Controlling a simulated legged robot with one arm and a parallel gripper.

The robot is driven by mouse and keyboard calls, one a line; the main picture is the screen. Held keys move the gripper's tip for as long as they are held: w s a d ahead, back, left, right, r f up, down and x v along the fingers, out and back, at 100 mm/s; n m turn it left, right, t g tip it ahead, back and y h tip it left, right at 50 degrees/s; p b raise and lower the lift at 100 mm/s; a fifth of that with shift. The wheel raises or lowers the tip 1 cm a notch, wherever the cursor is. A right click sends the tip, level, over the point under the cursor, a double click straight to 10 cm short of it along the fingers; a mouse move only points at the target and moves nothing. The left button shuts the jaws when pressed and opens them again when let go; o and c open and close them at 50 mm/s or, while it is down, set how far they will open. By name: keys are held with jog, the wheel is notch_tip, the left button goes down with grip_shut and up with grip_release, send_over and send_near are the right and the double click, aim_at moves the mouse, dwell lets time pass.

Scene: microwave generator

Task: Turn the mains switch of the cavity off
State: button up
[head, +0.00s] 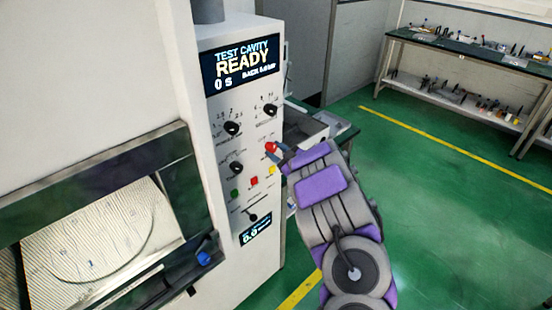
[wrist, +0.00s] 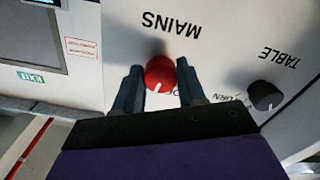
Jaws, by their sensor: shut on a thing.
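The mains switch is a red round knob (wrist: 160,75) with a white pointer line, under the upside-down label MAINS in the wrist view. The knob also shows as a small red spot (head: 270,147) on the cavity's control panel in the head view. My gripper (wrist: 160,84) has one finger on each side of the knob and is shut on it. In the head view my gripper (head: 277,152) reaches the panel from the right. The pointer line runs toward the gripper's palm; the position lettering there is partly hidden. The panel display (head: 242,62) reads TEST CAVITY READY, 0 S.
A black TABLE knob (wrist: 264,95) sits beside the mains knob. Other black knobs (head: 232,128) and coloured buttons (head: 253,181) are on the panel. The cavity door (head: 100,225) is at the left. A workbench (head: 470,50) stands far right; green floor between is clear.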

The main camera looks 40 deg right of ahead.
jog(key=n+b, duration=0.4)
jog(key=shift+f, duration=0.1)
jog(key=shift+d+n+b, duration=0.1)
jog(key=shift+n+b, duration=1.3)
jog(key=shift+n, duration=0.3)
jog(key=o, duration=1.1)
jog(key=shift+s+d+p, duration=0.2)
jog(key=shift+s+p, duration=0.2)
jog(key=shift+s, duration=2.5)
jog(key=shift+s+d+p, duration=0.25)
jog(key=shift+s+p, duration=0.2)
jog(key=shift+s, duration=2.4)
jog(key=shift+s+d+p, duration=0.2)
jog(key=shift+s+p, duration=0.2)
jog(key=shift+s, duration=2.5)
